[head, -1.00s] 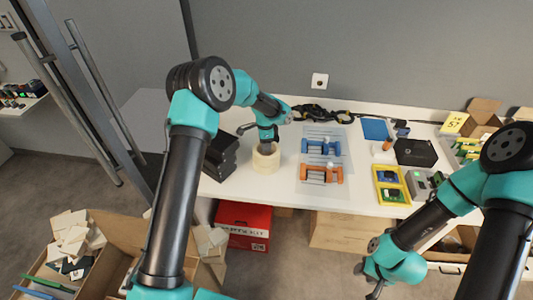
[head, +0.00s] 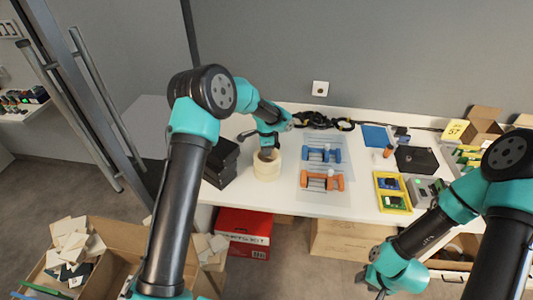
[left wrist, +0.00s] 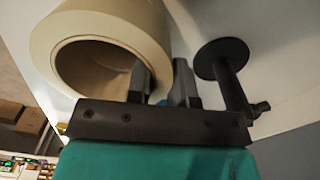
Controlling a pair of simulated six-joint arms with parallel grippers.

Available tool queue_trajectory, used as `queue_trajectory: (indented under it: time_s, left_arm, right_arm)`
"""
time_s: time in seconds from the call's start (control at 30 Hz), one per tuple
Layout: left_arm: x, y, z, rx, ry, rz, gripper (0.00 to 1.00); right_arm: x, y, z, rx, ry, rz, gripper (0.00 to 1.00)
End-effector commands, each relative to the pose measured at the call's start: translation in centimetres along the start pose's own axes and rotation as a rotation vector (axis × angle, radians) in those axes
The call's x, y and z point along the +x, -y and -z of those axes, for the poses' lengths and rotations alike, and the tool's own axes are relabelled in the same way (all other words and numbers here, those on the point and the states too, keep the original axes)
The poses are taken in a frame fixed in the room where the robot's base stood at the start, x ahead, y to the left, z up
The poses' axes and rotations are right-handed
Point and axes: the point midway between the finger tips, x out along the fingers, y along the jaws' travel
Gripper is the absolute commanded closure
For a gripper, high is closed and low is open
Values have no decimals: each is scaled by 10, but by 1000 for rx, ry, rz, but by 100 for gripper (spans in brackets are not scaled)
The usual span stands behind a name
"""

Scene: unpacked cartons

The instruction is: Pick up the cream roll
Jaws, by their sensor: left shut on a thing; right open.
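The cream roll (head: 267,171) stands upright on the white table, right of the black boxes. In the left wrist view the roll (left wrist: 95,25) fills the upper left, its hollow core facing the camera. My left gripper (head: 266,154) is at the roll's top rim. In the left wrist view its two fingers (left wrist: 162,82) sit on either side of the roll's wall, shut on it. I cannot see a gap between the roll and the table. My right gripper (head: 378,287) is open, low in front of the table and far from the roll; its fingertips are small and partly hidden.
Stacked black boxes (head: 221,163) stand close left of the roll. A blue tool (head: 321,153) and an orange tool (head: 322,181) lie to its right. A black cable (head: 322,120) lies behind. A yellow tray (head: 391,192) is further right.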

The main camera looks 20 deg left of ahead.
Motion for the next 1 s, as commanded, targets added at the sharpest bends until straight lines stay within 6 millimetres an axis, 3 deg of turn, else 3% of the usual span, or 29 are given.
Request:
queue_trajectory:
  time_s: [0.37,0.67,1.0]
  left_arm:
    - [-37,0,0,1,-1,3,100]
    - [-38,-43,-5,1,1,0,100]
    - [-45,-115,-12,3,0,2,100]
  right_arm:
    - [0,0,0,0,0,0,57]
    - [0,0,0,0,0,0,57]
    - [0,0,0,0,0,0,57]
